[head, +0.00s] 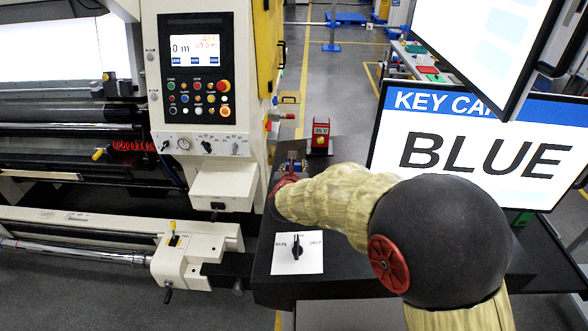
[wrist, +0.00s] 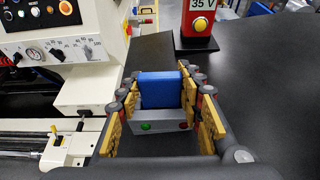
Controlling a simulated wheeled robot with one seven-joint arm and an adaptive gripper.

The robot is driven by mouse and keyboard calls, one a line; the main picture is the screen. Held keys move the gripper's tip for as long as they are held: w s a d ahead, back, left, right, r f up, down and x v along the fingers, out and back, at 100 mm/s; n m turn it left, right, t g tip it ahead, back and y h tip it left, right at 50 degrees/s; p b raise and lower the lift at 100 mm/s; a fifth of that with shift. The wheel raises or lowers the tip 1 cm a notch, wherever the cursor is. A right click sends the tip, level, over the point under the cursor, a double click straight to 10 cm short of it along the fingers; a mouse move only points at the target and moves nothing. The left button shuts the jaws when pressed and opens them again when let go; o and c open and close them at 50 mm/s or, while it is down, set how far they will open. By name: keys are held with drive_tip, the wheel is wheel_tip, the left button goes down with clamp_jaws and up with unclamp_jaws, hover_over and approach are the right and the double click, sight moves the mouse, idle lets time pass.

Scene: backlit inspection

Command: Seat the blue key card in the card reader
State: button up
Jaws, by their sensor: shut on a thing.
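The blue key card (wrist: 160,88) stands upright between the yellow-padded fingers of my gripper (wrist: 163,100) in the wrist view. My gripper is shut on the card, with one finger along each side. In the head view my gripper (head: 290,168) is small and mostly hidden by my arm, and the reader cannot be made out.
A red post marked 35 V (head: 320,132) stands behind my gripper. A RUN selector plate (head: 297,254) lies on the dark table in front. A cream machine with a control panel (head: 197,75) is at left. A screen reading KEY CARD BLUE (head: 470,180) is at right.

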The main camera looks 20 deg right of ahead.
drive_tip(key=shift+f, duration=0.2)
drive_tip(key=o, duration=1)
drive_tip(key=shift+r, duration=0.1)
drive_tip(key=shift+c, duration=0.2)
